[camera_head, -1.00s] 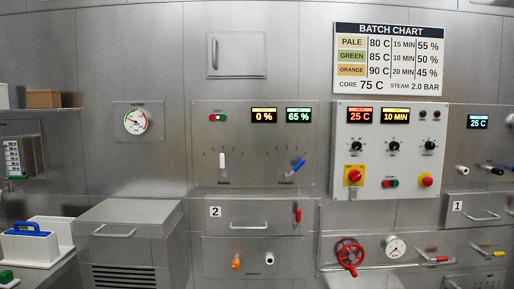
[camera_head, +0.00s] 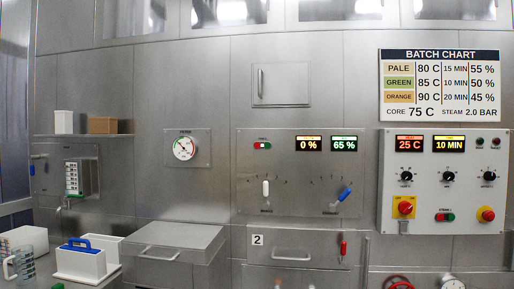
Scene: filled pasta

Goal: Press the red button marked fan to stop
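A small red and green button pair (camera_head: 262,145) sits at the upper left of the middle steel panel (camera_head: 290,195), under a tiny label that is too small to read for certain. A second red and green pair (camera_head: 445,217) is low on the light grey control box (camera_head: 400,150) at the right, its label also too small to read. Neither of my grippers is in view. Nothing covers either pair.
The middle panel has two displays (camera_head: 326,144) and white and blue levers (camera_head: 266,188). Red knobs on yellow plates (camera_head: 404,207) are on the grey box. A steel bin (camera_head: 170,240) and a caddy with a blue handle (camera_head: 80,260) stand at the lower left.

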